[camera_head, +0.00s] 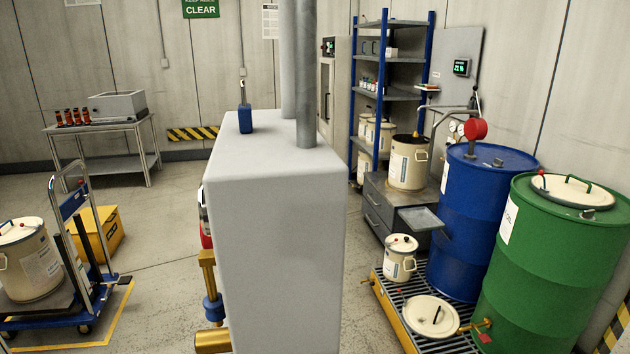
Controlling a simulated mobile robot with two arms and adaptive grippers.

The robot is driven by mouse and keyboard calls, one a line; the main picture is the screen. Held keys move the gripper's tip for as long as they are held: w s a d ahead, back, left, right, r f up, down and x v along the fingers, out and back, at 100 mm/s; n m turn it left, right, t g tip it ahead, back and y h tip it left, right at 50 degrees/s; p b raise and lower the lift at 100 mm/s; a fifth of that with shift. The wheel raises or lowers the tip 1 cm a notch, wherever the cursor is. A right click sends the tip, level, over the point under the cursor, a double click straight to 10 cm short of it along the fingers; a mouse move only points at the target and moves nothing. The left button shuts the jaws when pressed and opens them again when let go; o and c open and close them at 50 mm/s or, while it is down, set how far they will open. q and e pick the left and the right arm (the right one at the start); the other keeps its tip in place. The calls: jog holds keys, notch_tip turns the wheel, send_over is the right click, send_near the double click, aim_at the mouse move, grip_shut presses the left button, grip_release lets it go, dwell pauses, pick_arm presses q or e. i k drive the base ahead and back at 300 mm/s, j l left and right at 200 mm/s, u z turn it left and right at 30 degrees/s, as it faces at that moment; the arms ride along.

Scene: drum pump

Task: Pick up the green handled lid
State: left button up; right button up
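A round cream lid with a green arched handle (573,191) lies on top of the green drum (540,265) at the right. The lid covers much of the drum's top. A second cream lid (428,318), with a dark handle, lies low on the slatted pallet in front of the drums. No gripper of mine shows in this view.
A tall grey block (275,235) with upright pipes stands in the middle foreground. A blue drum (478,220) stands beside the green drum. A small lidded pot (400,258) is on the pallet (388,300). A trolley (70,310) carries a pot at left.

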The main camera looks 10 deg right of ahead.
aim_at(572, 191)
jog(key=l+u, duration=0.35)
jog(key=l, duration=0.35)
jog(key=l+u, duration=0.3)
jog(key=l, duration=0.4)
jog(key=k+l+u, duration=0.15)
jog(key=l+u, duration=0.2)
jog(key=l, duration=0.3)
jog(key=i+l+z, duration=0.2)
jog(key=l, duration=0.3)
jog(key=l+z, duration=0.2)
jog(key=l, duration=0.3)
